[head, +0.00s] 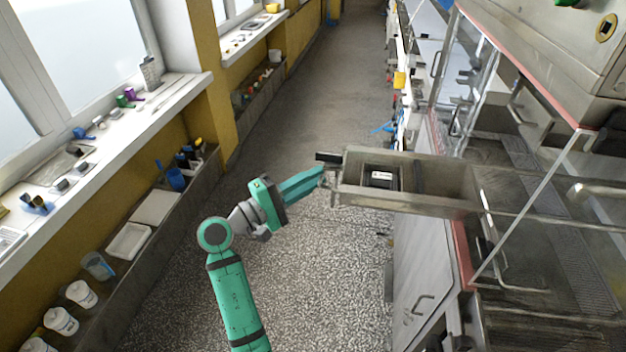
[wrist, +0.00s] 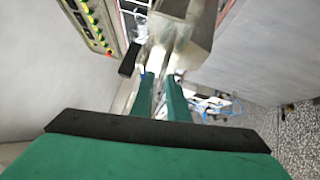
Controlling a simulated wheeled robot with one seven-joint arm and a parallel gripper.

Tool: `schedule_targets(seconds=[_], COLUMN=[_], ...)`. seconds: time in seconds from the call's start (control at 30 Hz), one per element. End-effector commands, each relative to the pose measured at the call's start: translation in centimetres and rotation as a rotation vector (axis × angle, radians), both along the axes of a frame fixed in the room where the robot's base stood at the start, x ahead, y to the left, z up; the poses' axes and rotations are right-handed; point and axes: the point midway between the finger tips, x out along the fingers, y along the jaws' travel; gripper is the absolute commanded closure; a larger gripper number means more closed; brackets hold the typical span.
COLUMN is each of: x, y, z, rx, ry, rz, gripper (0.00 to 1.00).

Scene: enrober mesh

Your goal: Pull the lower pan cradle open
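The pan cradle (head: 435,205) is a long grey metal box, open at the top. It sticks out of the machine's side over the aisle, with a small dark item with a white label (head: 381,177) inside. My gripper (head: 325,177) is at its outer end, by the handle. In the wrist view the cradle (wrist: 188,35) is ahead of my gripper (wrist: 160,82). The two teal fingers stand on either side of a metal piece of the handle, with a narrow gap between them. The exact contact at the fingertips is partly hidden.
The steel machine (head: 540,210) with clear panels fills the right side. A window sill (head: 110,130) and a low shelf (head: 130,240) with tubs line the left wall. The speckled floor (head: 300,290) between them is clear.

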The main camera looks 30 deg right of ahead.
Motion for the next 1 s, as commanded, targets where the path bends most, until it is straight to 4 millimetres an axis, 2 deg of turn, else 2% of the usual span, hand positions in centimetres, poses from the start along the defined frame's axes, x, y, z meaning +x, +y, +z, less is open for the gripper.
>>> schedule_targets(seconds=[0.27, 0.37, 0.7, 0.83, 1.0], x=[-0.1, -0.2, -0.9, -1.1, -1.2], y=[0.6, 1.8, 7.9, 9.6, 10.6], z=[-0.1, -0.2, -1.0, -1.2, -1.4], rx=[0.001, 0.0, 0.0, 0.0, 0.0], ry=[0.0, -0.001, 0.0, 0.0, 0.0], rz=[-0.002, 0.0, 0.001, 0.001, 0.0], gripper=[0.85, 0.85, 0.85, 0.85, 0.85])
